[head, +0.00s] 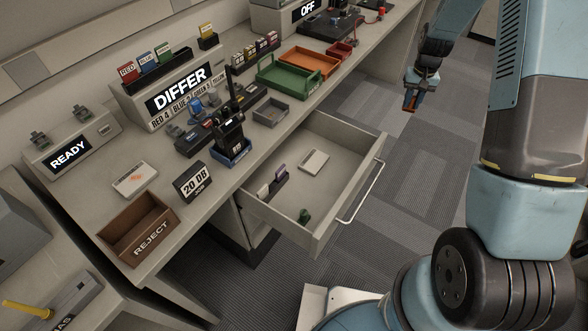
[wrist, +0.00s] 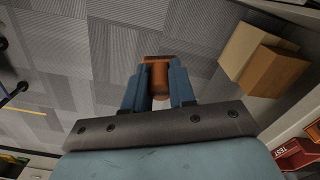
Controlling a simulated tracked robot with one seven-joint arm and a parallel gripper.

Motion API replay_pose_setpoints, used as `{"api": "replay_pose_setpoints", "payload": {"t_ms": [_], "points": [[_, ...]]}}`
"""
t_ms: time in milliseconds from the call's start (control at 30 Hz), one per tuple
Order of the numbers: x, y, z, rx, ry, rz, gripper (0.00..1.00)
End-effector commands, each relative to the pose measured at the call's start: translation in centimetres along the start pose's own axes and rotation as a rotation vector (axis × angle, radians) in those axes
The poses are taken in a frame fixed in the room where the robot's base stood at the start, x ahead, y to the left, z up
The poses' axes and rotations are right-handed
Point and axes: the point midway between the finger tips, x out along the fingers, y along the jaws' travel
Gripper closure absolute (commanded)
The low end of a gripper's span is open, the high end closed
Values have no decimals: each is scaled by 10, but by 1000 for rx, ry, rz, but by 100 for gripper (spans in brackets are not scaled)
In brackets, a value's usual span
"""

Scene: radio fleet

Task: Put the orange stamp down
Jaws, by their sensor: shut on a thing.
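The orange stamp (wrist: 155,72) is held between the two blue-grey fingers of my gripper (wrist: 158,92) in the wrist view. In the head view my gripper (head: 413,92) hangs over the carpeted floor at the upper right, apart from the bench and the open drawer. The stamp (head: 409,107) shows there as a small orange-red piece below the fingers. Nothing visible supports it from beneath.
The open drawer (head: 376,160) holds a pale pad, a small divided holder and a green piece. On the bench are a green tray (head: 262,76), an orange tray (head: 333,69) and a brown REJECT bin (head: 108,238). Cardboard boxes (wrist: 274,72) stand in the wrist view.

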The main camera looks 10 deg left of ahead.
Motion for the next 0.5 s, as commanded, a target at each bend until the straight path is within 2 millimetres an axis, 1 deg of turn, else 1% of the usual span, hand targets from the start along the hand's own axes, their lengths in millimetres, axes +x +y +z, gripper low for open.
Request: {"api": "replay_pose_setpoints", "payload": {"t_ms": [33, 100, 300, 367, 433, 467, 500], "points": [[0, 6, 0, 9, 0, 1, 95], [0, 10, 0, 16, 0, 0, 95], [0, 14, 0, 25, 0, 0, 95], [0, 11, 2, 26, 0, -1, 95], [0, 0, 5, 28, 0, -2, 95], [0, -7, 8, 29, 0, -3, 95], [1, -19, 12, 32, -1, -4, 95]]}}
